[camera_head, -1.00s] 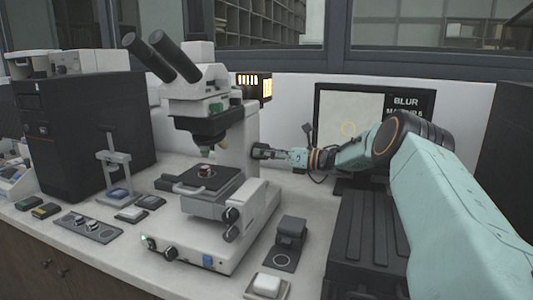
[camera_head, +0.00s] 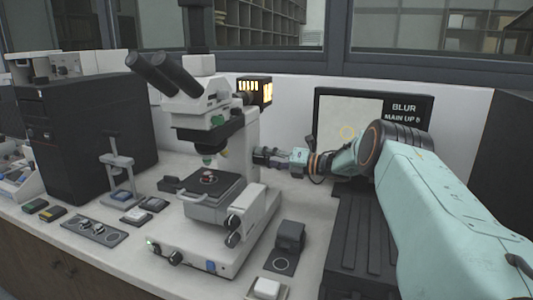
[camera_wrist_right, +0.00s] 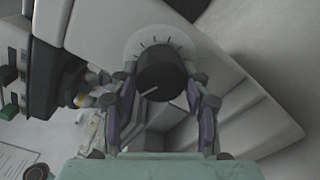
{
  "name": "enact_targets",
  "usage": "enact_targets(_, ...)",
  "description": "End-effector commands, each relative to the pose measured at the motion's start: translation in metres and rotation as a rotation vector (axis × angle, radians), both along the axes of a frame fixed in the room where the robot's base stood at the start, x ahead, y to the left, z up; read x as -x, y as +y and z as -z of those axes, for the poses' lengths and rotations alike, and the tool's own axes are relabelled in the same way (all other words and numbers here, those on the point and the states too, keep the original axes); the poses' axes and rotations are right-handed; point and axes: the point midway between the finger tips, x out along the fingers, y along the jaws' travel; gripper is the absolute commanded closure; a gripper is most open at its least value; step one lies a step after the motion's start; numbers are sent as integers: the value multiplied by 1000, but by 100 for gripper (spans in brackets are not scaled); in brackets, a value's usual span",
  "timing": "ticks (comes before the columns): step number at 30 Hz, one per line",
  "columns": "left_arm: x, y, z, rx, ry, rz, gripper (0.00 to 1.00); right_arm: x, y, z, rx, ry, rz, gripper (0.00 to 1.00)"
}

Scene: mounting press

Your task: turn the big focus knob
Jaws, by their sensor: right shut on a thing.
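The microscope (camera_head: 237,150) stands upright on the bench, with black eyepieces at upper left. The big focus knob (camera_wrist_right: 162,78) is dark with a pale pointer line and sits on a white disc with tick marks. In the wrist view the pointer aims down and left. My right gripper (camera_wrist_right: 164,103) has its fingers on either side of the knob and is shut on it. In the head view my right gripper (camera_head: 262,156) reaches the column's right side, where its fingers largely hide the knob. The monitor (camera_head: 372,130) reads "BLUR" and a "MAIN UP" line. My left gripper is out of view.
A stage (camera_head: 212,192) with a small sample is under the objectives. Smaller knobs (camera_head: 233,228) sit low on the microscope's side. A black block (camera_head: 289,238) and a white dish (camera_head: 267,288) stand in front right. A dark ribbed case (camera_head: 362,235) lies beneath my right arm.

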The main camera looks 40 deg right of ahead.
Motion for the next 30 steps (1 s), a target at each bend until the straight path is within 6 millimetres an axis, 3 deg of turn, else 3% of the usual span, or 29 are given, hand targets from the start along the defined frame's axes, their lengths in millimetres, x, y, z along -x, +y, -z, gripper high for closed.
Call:
enact_targets(12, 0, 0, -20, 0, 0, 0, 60, -1, -2, -6, -352, 173, 5, 84)
enact_targets(30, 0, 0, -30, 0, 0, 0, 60, -2, -3, -6, -857, 434, 4, 84)
